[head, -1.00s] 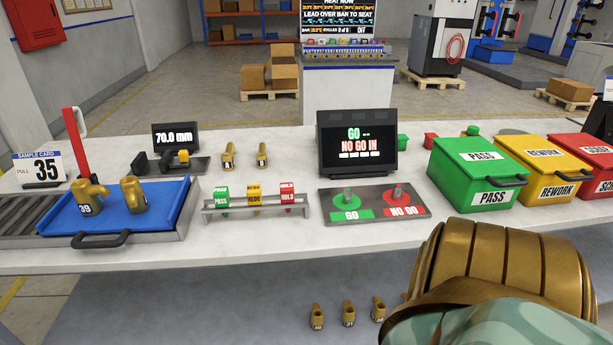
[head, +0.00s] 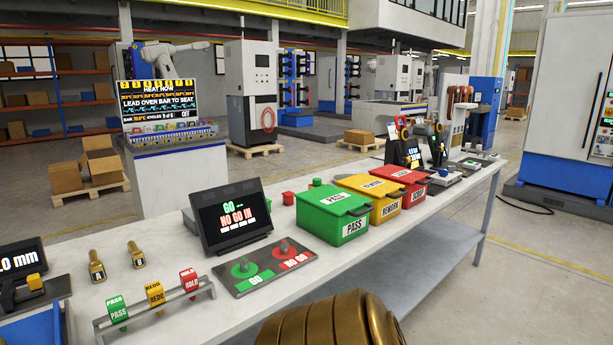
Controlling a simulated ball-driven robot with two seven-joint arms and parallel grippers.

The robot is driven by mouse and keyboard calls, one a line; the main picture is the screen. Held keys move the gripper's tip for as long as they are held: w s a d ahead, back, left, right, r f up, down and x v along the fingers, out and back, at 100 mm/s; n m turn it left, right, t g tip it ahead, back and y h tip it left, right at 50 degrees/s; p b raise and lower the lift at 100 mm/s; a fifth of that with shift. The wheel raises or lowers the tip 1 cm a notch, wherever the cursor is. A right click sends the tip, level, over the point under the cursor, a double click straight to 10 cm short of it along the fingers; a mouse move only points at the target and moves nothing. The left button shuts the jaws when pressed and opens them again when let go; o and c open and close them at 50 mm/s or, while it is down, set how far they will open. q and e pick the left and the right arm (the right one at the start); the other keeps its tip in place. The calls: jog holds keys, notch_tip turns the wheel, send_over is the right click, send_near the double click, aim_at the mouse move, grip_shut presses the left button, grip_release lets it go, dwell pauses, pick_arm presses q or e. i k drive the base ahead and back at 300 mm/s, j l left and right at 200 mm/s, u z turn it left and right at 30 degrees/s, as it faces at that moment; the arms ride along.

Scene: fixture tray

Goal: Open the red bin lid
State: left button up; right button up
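The red bin (head: 413,195) stands on the white bench, at the right end of a row of three bins. Its red lid (head: 396,174) lies shut on top, with white lettering and a dark handle at its front. The yellow bin (head: 384,208) is directly left of it, and the green bin (head: 345,226) is left of that; both lids are shut. A bronze part of my own arm shows at the bottom middle, in front of the bench and apart from the bins. Neither gripper's fingers are in the picture.
A GO / NO GO plate (head: 264,266) and a dark screen (head: 232,217) stand left of the bins. Tools on stands (head: 420,150) stand close behind and right of the red bin. The bench front edge (head: 400,249) before the bins is clear.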

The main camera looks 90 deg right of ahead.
aim_at(408, 176)
jog(key=z, duration=3.5)
jog(key=i+l+u, duration=0.15)
jog(key=i, duration=0.2)
jog(key=i+l+u, duration=0.1)
jog(key=i, duration=0.25)
